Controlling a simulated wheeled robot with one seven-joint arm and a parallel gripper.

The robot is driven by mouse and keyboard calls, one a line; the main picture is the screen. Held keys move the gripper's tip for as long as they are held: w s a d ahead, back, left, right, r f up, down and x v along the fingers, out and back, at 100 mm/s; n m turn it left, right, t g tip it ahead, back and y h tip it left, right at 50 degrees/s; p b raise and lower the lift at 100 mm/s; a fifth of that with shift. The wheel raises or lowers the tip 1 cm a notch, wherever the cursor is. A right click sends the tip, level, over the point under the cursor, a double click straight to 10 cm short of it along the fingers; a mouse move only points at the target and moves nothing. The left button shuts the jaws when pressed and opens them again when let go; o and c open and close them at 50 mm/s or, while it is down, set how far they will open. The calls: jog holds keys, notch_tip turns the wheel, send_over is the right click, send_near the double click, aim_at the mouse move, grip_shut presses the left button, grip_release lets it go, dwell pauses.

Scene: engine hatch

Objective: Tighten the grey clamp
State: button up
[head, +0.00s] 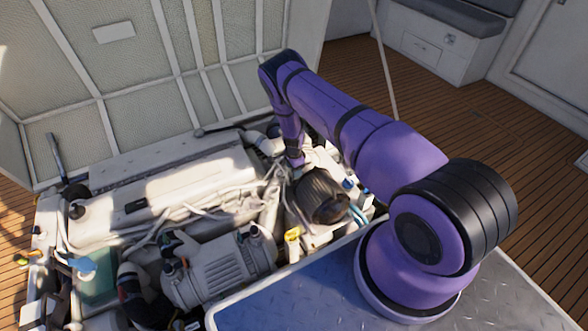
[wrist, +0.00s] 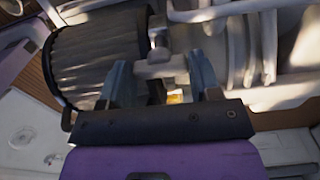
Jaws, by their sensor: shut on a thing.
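The grey clamp (wrist: 160,66) shows in the wrist view as a light grey, T-shaped piece beside a black ribbed cylinder. My gripper (wrist: 160,78) has one finger on each side of it and is shut on it. The fingers hide part of the clamp's sides. In the head view my purple arm reaches down into the engine, and the gripper and clamp are too hidden to make out there.
The black ribbed cylinder (wrist: 98,55) is close to the left finger; it also shows in the head view (head: 318,192). Pale hoses (wrist: 245,45) run close on the right. The engine (head: 165,195) fills the hatch, under a raised lid (head: 130,75). A metal plate (head: 300,295) lies in front.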

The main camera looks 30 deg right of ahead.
jog(key=o, duration=0.9)
jog(key=shift+r, duration=0.15)
notch_tip(320, 180, up, 11)
jog(key=shift+f, duration=0.2)
